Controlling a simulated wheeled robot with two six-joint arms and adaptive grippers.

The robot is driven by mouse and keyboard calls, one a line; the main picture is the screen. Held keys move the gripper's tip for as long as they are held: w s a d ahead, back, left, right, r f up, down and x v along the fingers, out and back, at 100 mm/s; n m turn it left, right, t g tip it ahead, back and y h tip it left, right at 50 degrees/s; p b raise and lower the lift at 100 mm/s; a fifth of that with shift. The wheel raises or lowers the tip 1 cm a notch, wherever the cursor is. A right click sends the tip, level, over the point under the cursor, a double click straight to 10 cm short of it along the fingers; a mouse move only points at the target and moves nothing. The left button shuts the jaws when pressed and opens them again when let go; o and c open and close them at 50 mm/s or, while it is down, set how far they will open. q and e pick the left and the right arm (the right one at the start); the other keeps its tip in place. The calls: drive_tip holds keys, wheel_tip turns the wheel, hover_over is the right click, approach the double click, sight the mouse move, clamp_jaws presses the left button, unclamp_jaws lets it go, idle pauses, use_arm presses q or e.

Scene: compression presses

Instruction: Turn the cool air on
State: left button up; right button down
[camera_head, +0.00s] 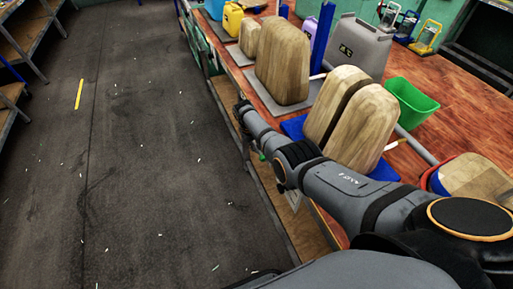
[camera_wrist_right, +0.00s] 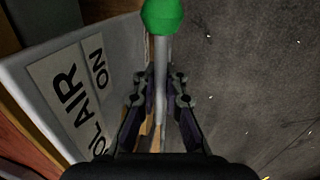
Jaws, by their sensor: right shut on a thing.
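In the right wrist view a metal lever rod (camera_wrist_right: 161,62) with a round green knob (camera_wrist_right: 162,15) runs up the middle of the picture. My right gripper (camera_wrist_right: 160,100) is shut on the lever, with a finger on each side of the rod below the knob. Left of the lever is a pale panel with a label (camera_wrist_right: 75,90), partly cut off, reading "OL AIR" and "ON". In the head view my right arm reaches over the bench's front edge, and its gripper is small and mostly hidden. My left gripper is not in view.
The wooden bench (camera_head: 470,112) holds several wood-textured blocks (camera_head: 284,62), a grey canister (camera_head: 358,45) and a green bin (camera_head: 411,103). Open dark floor (camera_head: 130,170) lies left of the bench. Shelves (camera_head: 25,40) stand at the far left.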

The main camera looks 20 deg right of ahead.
drive_tip(key=shift+w+r, duration=0.15)
drive_tip(key=shift+r, duration=0.1)
drive_tip(key=c, duration=1.4)
unclamp_jaws()
drive_tip(key=shift+a, duration=0.1)
drive_tip(key=shift+c, duration=0.2)
wheel_tip(320, 180, up, 12)
drive_tip(key=a, duration=0.2)
drive_tip(key=shift+a+f, duration=0.15)
drive_tip(key=shift+f, duration=0.05)
